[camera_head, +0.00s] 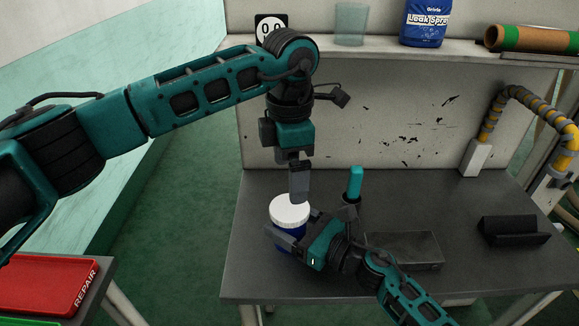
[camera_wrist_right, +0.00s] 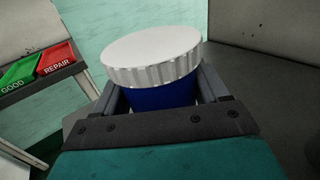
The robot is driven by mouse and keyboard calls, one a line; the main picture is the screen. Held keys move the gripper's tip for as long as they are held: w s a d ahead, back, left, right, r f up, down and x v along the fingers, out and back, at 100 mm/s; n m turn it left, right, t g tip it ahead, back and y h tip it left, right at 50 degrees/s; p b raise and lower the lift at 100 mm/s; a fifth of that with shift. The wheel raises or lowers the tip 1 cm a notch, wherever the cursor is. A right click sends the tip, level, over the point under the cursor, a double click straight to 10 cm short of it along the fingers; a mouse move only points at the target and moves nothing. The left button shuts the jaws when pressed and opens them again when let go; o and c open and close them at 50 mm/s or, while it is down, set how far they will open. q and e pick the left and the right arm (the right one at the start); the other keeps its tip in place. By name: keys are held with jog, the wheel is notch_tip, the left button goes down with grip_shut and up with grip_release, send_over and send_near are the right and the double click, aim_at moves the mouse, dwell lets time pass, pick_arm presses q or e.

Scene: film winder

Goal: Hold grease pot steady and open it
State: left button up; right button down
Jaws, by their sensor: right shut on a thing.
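The grease pot is a blue jar (camera_head: 284,242) with a white ribbed lid (camera_head: 289,209), upright near the front left of the grey table. In the right wrist view the lid (camera_wrist_right: 152,55) sits on the blue body (camera_wrist_right: 160,97). My right gripper (camera_head: 291,236) is shut around the blue body, below the lid. My left gripper (camera_head: 299,196) points straight down from above, with its fingertips at or just over the lid's back right edge. Its fingers overlap in this view, so I cannot tell their gap or whether they touch the lid.
On the table (camera_head: 400,285) stand a teal-handled tool (camera_head: 355,183), a grey metal tray (camera_head: 425,248) and a black holder (camera_head: 512,231). A shelf (camera_head: 390,52) behind carries a blue container (camera_head: 425,22) and a glass (camera_head: 351,24). A red REPAIR tray (camera_head: 45,282) is at left.

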aim_at(290, 207)
pick_arm(q)
jog(key=m, duration=0.5)
jog(key=shift+m, duration=0.4)
jog(key=m, duration=1.2)
jog(key=shift+m, duration=0.4)
jog(key=m, duration=0.6)
jog(key=shift+f+m, duration=0.35)
jog(key=shift+m, duration=0.15)
notch_tip(290, 207, down, 7)
jog(key=shift+f, duration=0.2)
jog(key=shift+c, duration=0.3)
